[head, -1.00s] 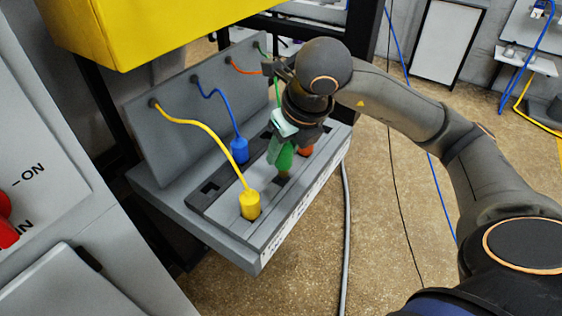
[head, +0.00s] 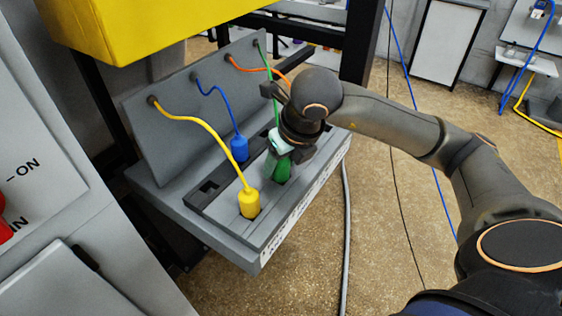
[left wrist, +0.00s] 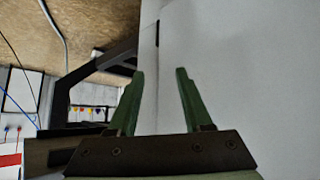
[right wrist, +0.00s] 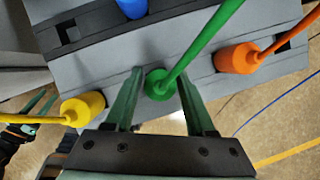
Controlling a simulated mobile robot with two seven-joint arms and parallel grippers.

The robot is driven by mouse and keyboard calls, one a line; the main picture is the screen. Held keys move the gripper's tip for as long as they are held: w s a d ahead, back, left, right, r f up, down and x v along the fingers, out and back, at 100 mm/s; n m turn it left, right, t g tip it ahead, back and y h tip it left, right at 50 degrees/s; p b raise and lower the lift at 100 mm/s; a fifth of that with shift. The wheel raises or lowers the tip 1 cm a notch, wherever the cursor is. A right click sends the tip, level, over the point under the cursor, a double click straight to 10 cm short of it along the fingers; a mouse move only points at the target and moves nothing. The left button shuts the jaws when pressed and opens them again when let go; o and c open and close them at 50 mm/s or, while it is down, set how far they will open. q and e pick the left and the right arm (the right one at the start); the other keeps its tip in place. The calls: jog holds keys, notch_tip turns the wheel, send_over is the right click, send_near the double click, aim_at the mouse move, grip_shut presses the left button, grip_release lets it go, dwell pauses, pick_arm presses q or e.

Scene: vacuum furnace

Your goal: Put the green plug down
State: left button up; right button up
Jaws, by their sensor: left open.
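The green plug (head: 282,171) is upright at the front row of the grey socket panel (head: 215,222), between the yellow plug (head: 249,204) and the orange plug (right wrist: 237,58). Its green cable rises past my right gripper (head: 279,160). In the right wrist view the green plug (right wrist: 160,84) lies between the fingers of my right gripper (right wrist: 160,72). How deep the plug sits is hidden. My left gripper (left wrist: 158,72) is open and empty, facing a pale grey surface.
The blue plug (head: 239,149) stands in the back row. An empty socket (head: 209,186) is left of it. Cables run from the upright back plate (head: 165,125). A yellow box (head: 140,30) overhangs the panel. A grey cabinet (head: 60,190) stands at left.

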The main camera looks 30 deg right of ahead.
jog(key=shift+o, duration=1.3)
pick_arm(q)
jog(key=shift+r, duration=0.1)
jog(key=shift+r, duration=0.1)
pick_arm(e)
jog(key=shift+r+p, duration=0.65)
pick_arm(q)
jog(key=shift+s+a+r+y+p, duration=0.35)
jog(key=shift+a+r+p, duration=0.2)
jog(key=shift+a+p, duration=0.25)
pick_arm(e)
jog(key=v, duration=1.1)
jog(key=shift+s+r, duration=0.2)
